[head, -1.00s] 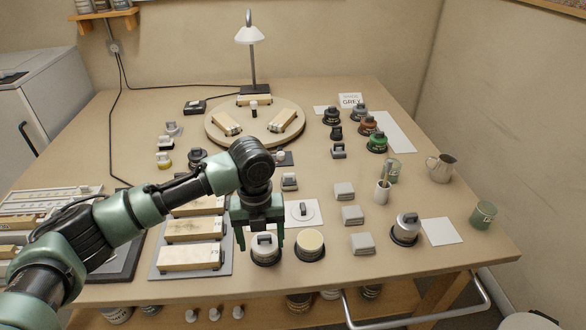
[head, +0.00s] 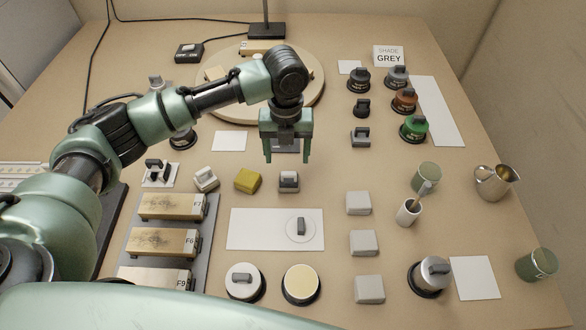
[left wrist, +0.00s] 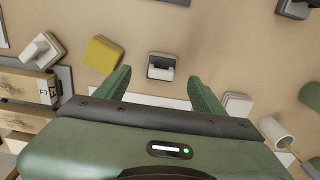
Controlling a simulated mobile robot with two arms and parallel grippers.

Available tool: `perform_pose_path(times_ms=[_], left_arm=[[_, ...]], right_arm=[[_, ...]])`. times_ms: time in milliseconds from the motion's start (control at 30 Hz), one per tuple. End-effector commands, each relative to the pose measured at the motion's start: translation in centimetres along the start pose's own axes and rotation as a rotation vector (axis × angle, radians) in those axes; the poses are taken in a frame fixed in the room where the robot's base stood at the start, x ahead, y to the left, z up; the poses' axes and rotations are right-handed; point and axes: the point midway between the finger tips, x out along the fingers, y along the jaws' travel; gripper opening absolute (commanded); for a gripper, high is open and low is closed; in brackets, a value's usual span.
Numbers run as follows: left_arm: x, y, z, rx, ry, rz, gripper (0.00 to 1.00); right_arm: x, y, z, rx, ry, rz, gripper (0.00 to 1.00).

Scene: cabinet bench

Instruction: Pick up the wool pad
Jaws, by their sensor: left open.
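A small block-shaped pad (head: 289,181) with a dark grey handle and a whitish lower part sits on the bench near the middle; it may be the wool pad, but no label is readable. It also shows in the left wrist view (left wrist: 161,66), between and beyond my fingertips. My left gripper (head: 287,158) points down, open and empty, above the bench just behind this pad in the head view. It touches nothing that I can see. A cream pad with a handle (head: 206,178) and a yellow block (head: 248,180) lie to its left. My right gripper is not in view.
A white sheet (head: 262,240) with a round lidded item lies in front. Several grey-white blocks (head: 364,243) stand at right. Wooden blocks (head: 163,242) lie on a grey tray at left. Jars (head: 414,128) and a metal pitcher (head: 496,182) stand farther right.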

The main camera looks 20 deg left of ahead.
Motion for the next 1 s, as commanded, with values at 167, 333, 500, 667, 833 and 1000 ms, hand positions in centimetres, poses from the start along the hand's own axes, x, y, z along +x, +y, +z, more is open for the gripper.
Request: perform_pose_path(times_ms=[167,333,500,667,833,1000], left_arm=[[2.1,-0.1,-0.2,0.001,0.002,0.001,0.69],[4.5,-0.4,-0.8,0.000,0.004,0.002,0.69],[6.5,-0.4,-0.8,0.001,0.002,0.001,0.69],[6.8,-0.5,-0.8,0.002,0.000,0.000,0.69],[6.8,-0.4,-0.8,0.002,0.000,0.000,0.52],[6.8,-0.4,-0.8,0.002,0.000,0.000,0.05]], right_arm=[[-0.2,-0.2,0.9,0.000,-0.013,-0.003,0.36],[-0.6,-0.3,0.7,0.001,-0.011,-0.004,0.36],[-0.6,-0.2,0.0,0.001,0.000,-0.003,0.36],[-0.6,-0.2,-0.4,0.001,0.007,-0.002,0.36],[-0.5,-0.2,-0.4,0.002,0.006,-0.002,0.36],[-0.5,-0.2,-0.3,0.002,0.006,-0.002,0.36]])
